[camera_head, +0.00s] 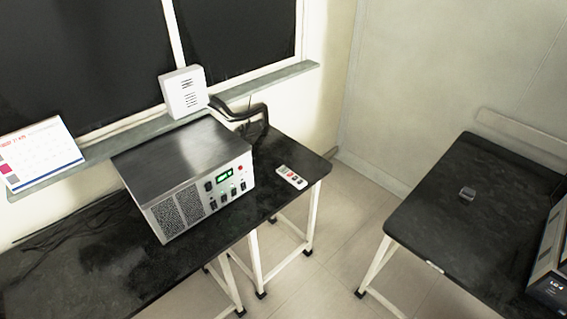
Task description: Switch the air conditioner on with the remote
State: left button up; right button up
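A small white remote (291,177) with red and dark buttons lies flat on the black left table, near its right end. I cannot tell for certain whether this unit is the air conditioner. A white slotted box (183,92) sits on the window ledge behind it. Neither of my grippers shows in the head view.
The left black table (95,262) has free room in front of the unit. A calendar (40,153) stands at left. A gap of floor separates the right table (450,235), which bears a small grey object (467,194) and a device (551,284).

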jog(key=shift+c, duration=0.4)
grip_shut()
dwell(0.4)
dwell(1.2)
